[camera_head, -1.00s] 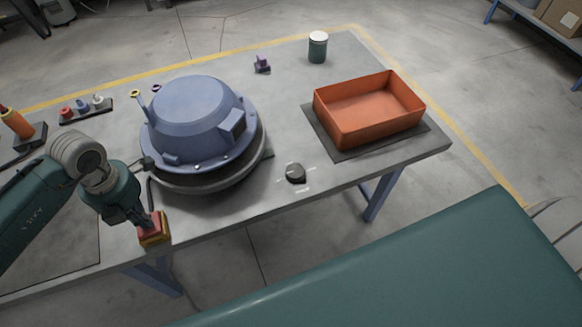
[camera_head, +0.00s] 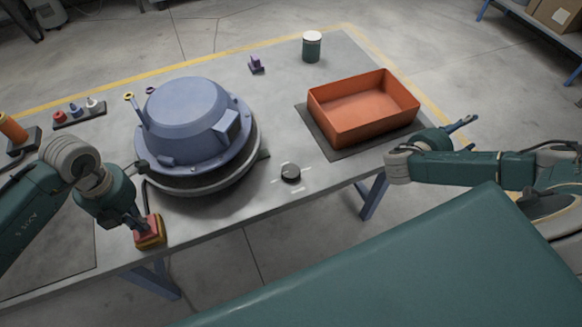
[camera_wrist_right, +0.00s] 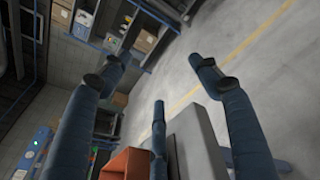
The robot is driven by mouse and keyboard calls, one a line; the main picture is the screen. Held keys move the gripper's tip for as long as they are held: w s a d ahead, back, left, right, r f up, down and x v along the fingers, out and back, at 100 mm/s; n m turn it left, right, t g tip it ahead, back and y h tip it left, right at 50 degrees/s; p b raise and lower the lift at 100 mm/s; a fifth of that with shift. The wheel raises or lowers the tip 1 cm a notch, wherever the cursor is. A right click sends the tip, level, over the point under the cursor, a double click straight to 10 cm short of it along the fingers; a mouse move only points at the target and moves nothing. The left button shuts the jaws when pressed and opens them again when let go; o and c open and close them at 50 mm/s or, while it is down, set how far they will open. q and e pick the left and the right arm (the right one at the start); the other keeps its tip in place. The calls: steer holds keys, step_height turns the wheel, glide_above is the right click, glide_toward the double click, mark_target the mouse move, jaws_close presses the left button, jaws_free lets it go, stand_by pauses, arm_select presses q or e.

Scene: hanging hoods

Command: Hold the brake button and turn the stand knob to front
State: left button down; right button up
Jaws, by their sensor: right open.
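The brake button (camera_head: 148,226) is a red block on a yellow-black base at the table's front left edge. My left gripper (camera_head: 140,222) is at its top from the left and appears to touch it; its fingers are too small to tell open or shut. The stand knob (camera_head: 291,172) is a dark round knob with pale marks around it, right of the round stand (camera_head: 215,182) that carries the blue-grey hood (camera_head: 190,115). My right gripper (camera_head: 462,127) is beyond the table's right end, away from the knob. In the right wrist view its fingers (camera_wrist_right: 157,80) are spread and empty.
An orange bin (camera_head: 360,122) on a dark mat stands at the right, between the right gripper and the table's far part. A green canister (camera_head: 312,48) and a small purple part (camera_head: 256,65) are at the back. Bare table surrounds the knob.

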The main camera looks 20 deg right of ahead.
steer(key=w+a+r+m+g+y, duration=0.1)
steer(key=w+a+r+m+y, duration=0.15)
steer(key=w+a+y, duration=0.4)
steer(key=w+a+r+m+y, duration=0.1)
steer(key=w+a+m, duration=0.3)
steer(key=w, duration=0.5)
steer(key=w+a+r+t+y, duration=0.1)
steer(key=w+a+r+y, duration=0.25)
steer(key=w+a, duration=0.35)
steer(key=n+g+y, duration=0.2)
steer(key=n+y, duration=0.3)
steer(key=n, duration=0.5)
glide_above(291, 171)
step_height(291, 171, down, 3)
steer(key=shift+n+g, duration=0.3)
steer(key=shift+n, duration=0.05)
step_height(291, 171, down, 11)
steer(key=shift+r, duration=0.15)
steer(key=shift+f, duration=0.75)
steer(key=shift+c, duration=0.5)
